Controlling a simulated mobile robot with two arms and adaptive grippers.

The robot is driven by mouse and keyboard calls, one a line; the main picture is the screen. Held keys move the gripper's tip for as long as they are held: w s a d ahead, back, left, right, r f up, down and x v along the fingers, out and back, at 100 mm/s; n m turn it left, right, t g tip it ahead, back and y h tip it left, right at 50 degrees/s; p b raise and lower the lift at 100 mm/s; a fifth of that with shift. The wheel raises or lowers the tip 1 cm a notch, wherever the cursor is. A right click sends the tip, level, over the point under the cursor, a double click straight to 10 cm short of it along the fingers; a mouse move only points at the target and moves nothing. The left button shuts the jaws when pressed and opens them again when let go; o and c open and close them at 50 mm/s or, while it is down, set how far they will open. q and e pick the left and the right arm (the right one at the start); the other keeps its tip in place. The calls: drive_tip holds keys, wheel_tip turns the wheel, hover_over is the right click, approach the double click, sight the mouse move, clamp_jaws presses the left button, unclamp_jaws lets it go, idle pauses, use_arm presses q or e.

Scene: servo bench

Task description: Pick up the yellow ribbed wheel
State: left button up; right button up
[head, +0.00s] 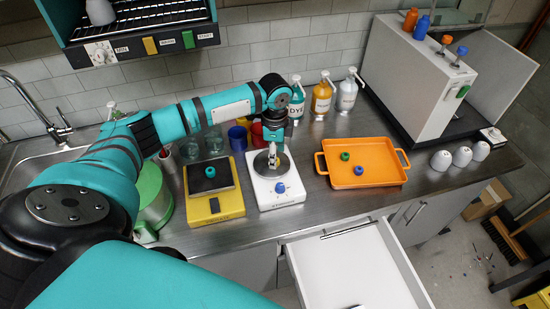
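I cannot make out a yellow ribbed wheel in the head view. My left gripper (273,168) points down over the round plate of the white scale (284,196). Its fingers look close together, but they are too small to tell whether they are open or shut, or whether anything is between them. A green wheel (345,156) and a blue wheel (359,170) lie apart in the orange tray (390,177). A green wheel-like piece (210,172) sits on the dark plate of the yellow scale (217,209). My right gripper is not in view.
Pump bottles, including an orange one (321,98), and a red cup (258,135) stand behind the scales. A white drawer (350,262) is open below the counter, with a small piece at its near edge. A large grey machine (412,80) stands back right.

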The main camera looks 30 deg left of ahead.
use_arm(q)
drive_tip(key=shift+f, duration=1.15)
drive_tip(key=c, duration=0.8)
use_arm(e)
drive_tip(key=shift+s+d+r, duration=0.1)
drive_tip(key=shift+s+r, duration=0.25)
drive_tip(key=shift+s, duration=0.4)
use_arm(q)
drive_tip(key=shift+r, duration=0.1)
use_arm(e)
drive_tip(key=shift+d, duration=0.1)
